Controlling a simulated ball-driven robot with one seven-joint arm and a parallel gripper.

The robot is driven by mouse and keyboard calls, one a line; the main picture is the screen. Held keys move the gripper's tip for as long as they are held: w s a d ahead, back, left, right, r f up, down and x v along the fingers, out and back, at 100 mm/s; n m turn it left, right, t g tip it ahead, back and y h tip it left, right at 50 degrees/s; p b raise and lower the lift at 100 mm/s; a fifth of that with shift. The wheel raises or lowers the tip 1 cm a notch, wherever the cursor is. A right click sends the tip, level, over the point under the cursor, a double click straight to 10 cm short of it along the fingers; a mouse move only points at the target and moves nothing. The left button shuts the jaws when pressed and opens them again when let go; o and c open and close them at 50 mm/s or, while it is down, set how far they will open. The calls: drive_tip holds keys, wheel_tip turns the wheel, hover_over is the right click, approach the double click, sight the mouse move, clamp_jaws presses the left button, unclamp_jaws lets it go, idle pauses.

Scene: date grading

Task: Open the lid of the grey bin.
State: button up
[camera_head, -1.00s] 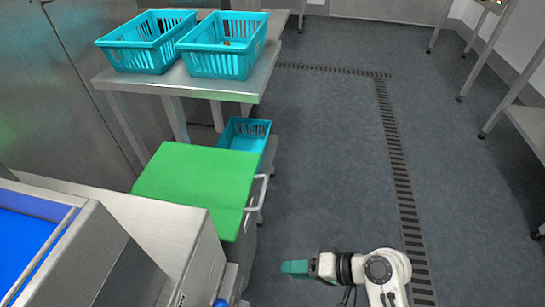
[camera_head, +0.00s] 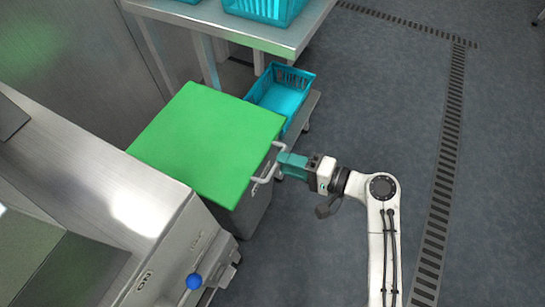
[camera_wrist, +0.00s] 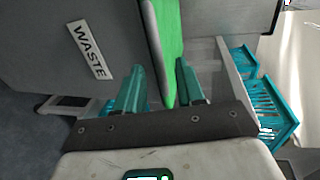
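The grey bin (camera_head: 254,212) stands in the middle of the head view with its green lid (camera_head: 208,140) flat and closed on top. A pale bar handle (camera_head: 264,166) sticks out from the lid's right edge. My gripper (camera_head: 283,160) is at this handle, its teal fingers pointing left. In the wrist view, the bin's front (camera_wrist: 45,35) carries a WASTE label (camera_wrist: 90,50). My fingers (camera_wrist: 160,80) are spread apart, with a grey bar (camera_wrist: 154,45) and the green lid edge (camera_wrist: 170,50) showing in the gap between them. I cannot tell whether they touch the handle.
A teal basket (camera_head: 281,92) sits on a low shelf behind the bin. A steel table (camera_head: 285,38) with teal baskets stands further back. A steel machine (camera_head: 165,250) with a blue knob (camera_head: 193,282) is at the front left. The floor (camera_head: 400,110) to the right is clear.

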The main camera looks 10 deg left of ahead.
drive_tip(key=shift+b+x, duration=0.4)
drive_tip(key=shift+x, duration=2.15)
drive_tip(key=shift+c, duration=0.4)
clamp_jaws()
